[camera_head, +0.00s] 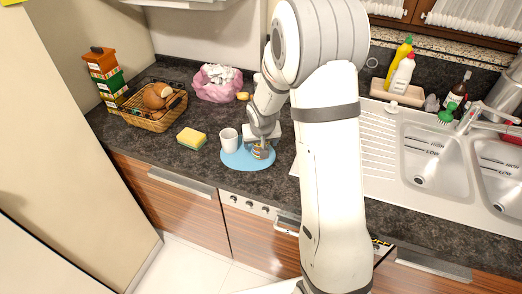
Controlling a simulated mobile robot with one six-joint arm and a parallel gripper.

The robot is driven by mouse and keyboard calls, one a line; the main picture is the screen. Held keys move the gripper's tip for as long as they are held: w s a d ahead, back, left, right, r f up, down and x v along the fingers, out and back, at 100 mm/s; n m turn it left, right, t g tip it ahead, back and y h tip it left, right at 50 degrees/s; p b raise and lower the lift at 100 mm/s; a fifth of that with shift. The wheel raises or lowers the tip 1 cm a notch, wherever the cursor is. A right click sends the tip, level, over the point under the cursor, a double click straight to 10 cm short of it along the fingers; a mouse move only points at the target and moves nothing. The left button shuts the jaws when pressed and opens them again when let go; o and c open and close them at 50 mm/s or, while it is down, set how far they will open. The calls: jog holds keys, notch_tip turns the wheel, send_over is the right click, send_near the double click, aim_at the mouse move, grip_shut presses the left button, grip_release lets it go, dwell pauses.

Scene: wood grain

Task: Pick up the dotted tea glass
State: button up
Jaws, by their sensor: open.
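A round light-blue mat (238,163) lies on the dark countertop. A plain white cup (229,141) stands upright on its left part; I see no dots on it at this size. My gripper (260,151) points down over the right part of the mat, to the right of the cup and apart from it. It is open. A small grey and yellowish shape shows at the fingers, low over the mat. It may be the dotted tea glass, but it is too small and too covered to tell, and I cannot tell whether the fingers touch it.
A yellow-green sponge (191,139) lies left of the mat. Behind it are a wicker basket (152,121) with brown food, stacked boxes (104,75) and a pink bag (216,93). A double sink (436,160) with bottles behind it is on the right. My arm hides the middle counter.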

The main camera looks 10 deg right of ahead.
jog(key=shift+c, duration=0.5)
jog(key=c, duration=1)
jog(key=shift+c, duration=0.4)
jog(key=shift+r, duration=0.1)
